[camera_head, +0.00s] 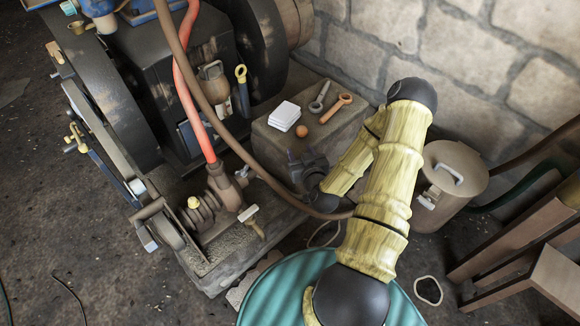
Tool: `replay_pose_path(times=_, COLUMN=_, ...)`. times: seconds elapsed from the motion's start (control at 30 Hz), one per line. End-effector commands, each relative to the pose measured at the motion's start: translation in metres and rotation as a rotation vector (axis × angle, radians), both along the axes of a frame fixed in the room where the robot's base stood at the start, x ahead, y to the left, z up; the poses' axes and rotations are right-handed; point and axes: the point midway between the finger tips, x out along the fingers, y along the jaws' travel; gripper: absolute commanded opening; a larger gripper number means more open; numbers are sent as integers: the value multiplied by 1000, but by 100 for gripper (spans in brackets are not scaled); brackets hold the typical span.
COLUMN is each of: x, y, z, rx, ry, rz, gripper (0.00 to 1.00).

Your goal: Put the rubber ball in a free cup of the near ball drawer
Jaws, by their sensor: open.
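A small orange ball (301,131), which looks like the rubber ball, rests on top of the grey stone block (345,135) by the wall. It lies beside a white stack and two wrenches. My dark gripper (295,158) is low at the front of the block, in front of the ball and apart from it in the picture. It is open, and I see nothing held in it. Its fingers are small and dark here, and my arm hides part of the block's right side. I cannot make out a ball drawer or its cups in this view.
The engine (190,80) with its belt and wheels fills the left. A hose (215,115) crosses in front of it. A teal drum (275,290) stands at the bottom, a lidded canister (452,172) right of my arm, and a wooden frame (540,245) at far right.

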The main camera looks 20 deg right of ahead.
Motion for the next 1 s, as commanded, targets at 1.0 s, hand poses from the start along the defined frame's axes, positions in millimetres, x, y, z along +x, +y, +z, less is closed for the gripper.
replay_pose_path(times=1.0, x=-113, y=112, z=131, rx=-6, ry=965, rz=167, gripper=45)
